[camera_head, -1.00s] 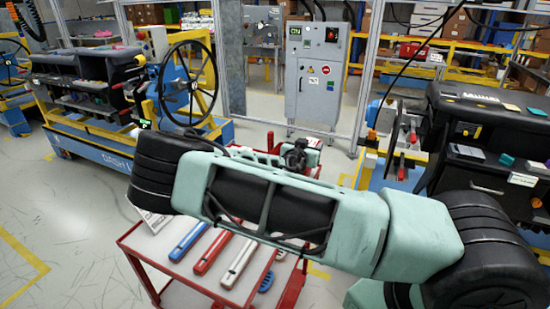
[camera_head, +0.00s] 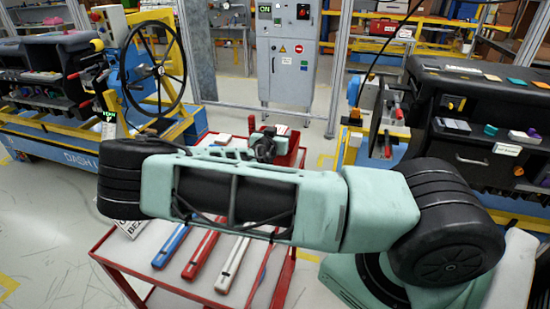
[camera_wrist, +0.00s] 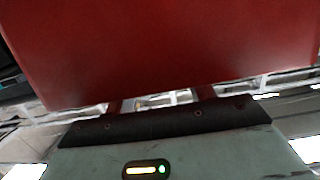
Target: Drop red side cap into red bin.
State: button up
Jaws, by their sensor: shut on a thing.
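A large, smooth red piece (camera_wrist: 160,50), which looks like the red side cap, fills the upper part of the wrist view. My gripper (camera_wrist: 160,101) is shut on it; the piece hides the fingertips. In the head view my gripper (camera_head: 266,145) is at the far side of my arm, above the far part of the red cart, and mostly hidden by the arm. A red box-like shape (camera_head: 292,147) shows just right of it. I cannot tell whether this is the red bin or the held piece.
The red cart (camera_head: 110,266) stands in front, with a blue bar (camera_head: 172,245), a red bar (camera_head: 202,252) and a white bar (camera_head: 234,262) on top. A dashboard station with a steering wheel (camera_head: 157,67) is at left, a black dashboard (camera_head: 480,120) at right. A grey cabinet (camera_head: 286,75) stands behind.

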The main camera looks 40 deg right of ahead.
jog(key=shift+f, duration=0.35)
jog(key=o, duration=1)
jog(key=shift+o, duration=0.2)
jog(key=shift+a, duration=0.1)
jog(key=b+v, duration=0.5)
jog(key=v, duration=1.2)
jog(key=shift+s+a, duration=0.1)
